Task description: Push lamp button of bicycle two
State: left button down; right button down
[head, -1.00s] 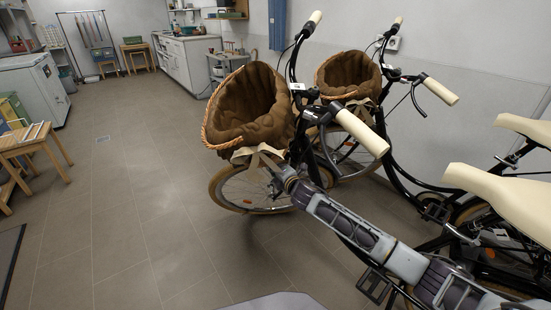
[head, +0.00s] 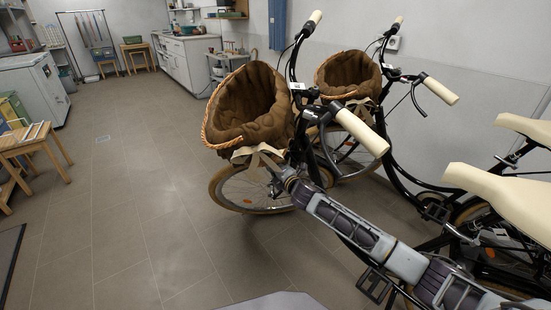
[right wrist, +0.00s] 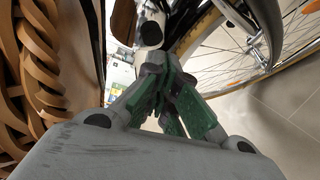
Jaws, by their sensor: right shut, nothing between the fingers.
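Two black bicycles with brown padded wicker baskets stand at the right in the head view: a nearer one with its basket (head: 248,105) and a farther one with its basket (head: 348,75). Just beyond the fingers is a pale rounded part with a dark end (right wrist: 150,28), perhaps the lamp. No button can be made out. My left gripper is out of view.
Basket weave (right wrist: 45,85) is close on the left in the right wrist view, and a spoked wheel with a tan tyre (right wrist: 197,30) is on the right. Cream handlebar grips (head: 362,132) and saddles (head: 500,198) surround my arm.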

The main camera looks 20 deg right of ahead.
jog(key=shift+w+r+p, duration=0.2)
jog(key=shift+w+p, duration=0.05)
jog(key=shift+p, duration=0.1)
jog(key=shift+w+d+r+p, duration=0.15)
jog(key=shift+w+p, duration=0.25)
jog(key=shift+w, duration=0.15)
dwell(1.4)
jog(key=shift+s, duration=0.1)
jog(key=shift+s+f, duration=0.35)
jog(key=shift+s, duration=0.35)
jog(key=shift+s, duration=0.1)
jog(key=shift+s+a+f+p, duration=0.1)
jog(key=shift+s+a+f, duration=0.2)
jog(key=shift+s, duration=0.6)
jog(key=shift+s+a+f+p, duration=0.15)
jog(key=shift+s+f, duration=0.3)
jog(key=shift+s, duration=0.4)
jog(key=shift+s+a+f+p, duration=0.1)
jog(key=shift+s+a+f, duration=0.2)
jog(key=shift+s, duration=0.6)
jog(key=shift+s+f, duration=0.1)
jog(key=shift+f, duration=0.05)
